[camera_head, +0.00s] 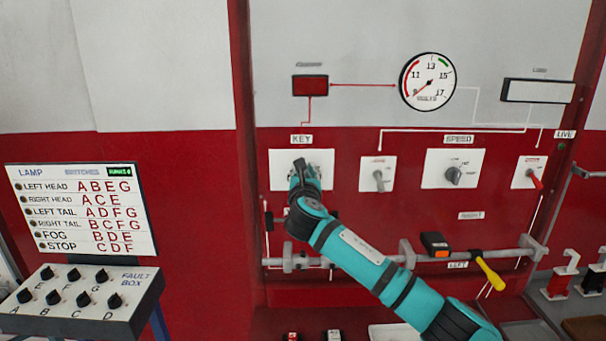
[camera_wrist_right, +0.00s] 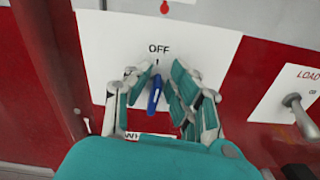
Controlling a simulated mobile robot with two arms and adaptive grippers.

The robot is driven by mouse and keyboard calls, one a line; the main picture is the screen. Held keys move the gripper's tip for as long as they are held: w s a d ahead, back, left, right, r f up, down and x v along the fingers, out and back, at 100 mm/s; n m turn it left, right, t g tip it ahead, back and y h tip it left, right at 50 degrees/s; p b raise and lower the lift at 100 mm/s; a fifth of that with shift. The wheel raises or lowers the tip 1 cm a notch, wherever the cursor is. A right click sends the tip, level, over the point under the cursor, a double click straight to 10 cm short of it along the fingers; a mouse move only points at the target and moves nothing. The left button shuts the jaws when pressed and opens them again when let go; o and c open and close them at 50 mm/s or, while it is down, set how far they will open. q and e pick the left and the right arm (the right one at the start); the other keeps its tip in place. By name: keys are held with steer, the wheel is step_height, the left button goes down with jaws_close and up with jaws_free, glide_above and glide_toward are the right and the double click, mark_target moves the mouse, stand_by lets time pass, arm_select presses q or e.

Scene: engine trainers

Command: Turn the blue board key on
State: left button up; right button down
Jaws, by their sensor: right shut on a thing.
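The white key plate (camera_head: 281,182) is on the red board, under the KEY label (camera_head: 301,139). The blue key (camera_wrist_right: 155,93) sits on this plate (camera_wrist_right: 110,45), below the word OFF (camera_wrist_right: 159,48). It stands near upright with a slight tilt. My right gripper (camera_head: 303,168) reaches the plate and covers the key in the head view. In the wrist view the right gripper's fingers (camera_wrist_right: 153,82) are on both sides of the key, shut on it. The lettering at the plate's lower edge is mostly hidden. My left gripper is not in view.
A LOAD switch (camera_head: 378,180) and a SPEED knob (camera_head: 454,174) are right of the key plate. A rail (camera_head: 402,259) with a yellow-handled tool (camera_head: 489,271) runs below. The fault box (camera_head: 80,301) stands at lower left. A voltmeter (camera_head: 428,82) is above.

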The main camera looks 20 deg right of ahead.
steer(key=shift+s+d+f+m+b, duration=0.1)
steer(key=shift+d+f+m+b, duration=0.1)
steer(key=shift+m, duration=1.45)
steer(key=shift+s+d+f+m+b, duration=0.1)
steer(key=shift+m+b, duration=0.15)
steer(key=shift+m, duration=1.45)
steer(key=shift+d+f+m+b, duration=0.1)
steer(key=shift+d+m+b, duration=0.1)
steer(key=shift+m, duration=1.45)
steer(key=c, duration=1.4)
jaws_free()
steer(key=shift+c, duration=0.2)
steer(key=shift+a, duration=0.1)
steer(key=shift+s, duration=0.1)
steer(key=v, duration=1.1)
steer(key=shift+s+a+r, duration=0.1)
steer(key=shift+s+a, duration=0.05)
steer(key=shift+s, duration=0.2)
